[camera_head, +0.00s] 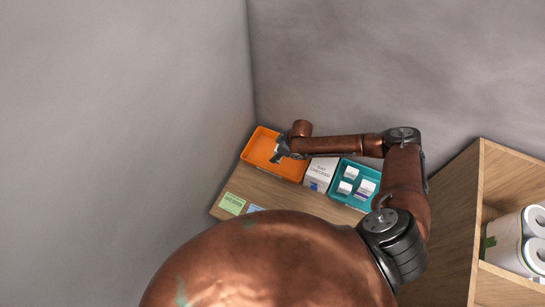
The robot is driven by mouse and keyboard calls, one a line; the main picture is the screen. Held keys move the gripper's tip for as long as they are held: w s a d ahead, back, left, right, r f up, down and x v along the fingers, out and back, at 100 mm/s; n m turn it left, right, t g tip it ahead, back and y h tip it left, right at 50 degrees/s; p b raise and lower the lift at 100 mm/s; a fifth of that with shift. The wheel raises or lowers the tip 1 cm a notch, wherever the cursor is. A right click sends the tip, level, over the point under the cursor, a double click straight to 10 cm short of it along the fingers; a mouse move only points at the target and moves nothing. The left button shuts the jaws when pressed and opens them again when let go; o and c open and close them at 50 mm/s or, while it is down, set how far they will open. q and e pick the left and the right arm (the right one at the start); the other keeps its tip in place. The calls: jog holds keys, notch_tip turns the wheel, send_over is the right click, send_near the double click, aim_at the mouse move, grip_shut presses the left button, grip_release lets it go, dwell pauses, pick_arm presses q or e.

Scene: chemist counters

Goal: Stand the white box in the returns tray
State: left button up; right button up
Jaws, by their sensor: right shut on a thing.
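My right gripper (277,156) reaches in from the right and hangs over the orange tray (258,138), near its right half. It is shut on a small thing. A sliver of white at the fingers (277,147) looks like the white box, mostly hidden by the gripper. I cannot tell if it touches the tray floor. The rest of the orange tray looks empty. A teal tray (343,198) to the right holds several white boxes (351,173). No readable label shows which tray is for returns. My left gripper is not in view.
A white printed card or carton (320,172) stands between the trays. Green (232,203) and blue (254,208) labels lie on the wooden counter (275,192). A wooden shelf (480,200) with white rolls (512,242) stands at right. Grey walls close off the back and left.

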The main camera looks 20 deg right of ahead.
jog(key=w+f, duration=0.1)
jog(key=w+a+f, duration=0.1)
jog(key=shift+w+f, duration=0.2)
jog(key=shift+f, duration=0.2)
jog(key=shift+f+p, duration=0.55)
jog(key=shift+f, duration=0.9)
jog(key=shift+s+f, duration=0.1)
jog(key=o, duration=1)
jog(key=shift+o, duration=0.2)
jog(key=shift+r, duration=0.2)
jog(key=v, duration=1.2)
jog(key=shift+d+f+b, duration=0.1)
jog(key=shift+b, duration=0.25)
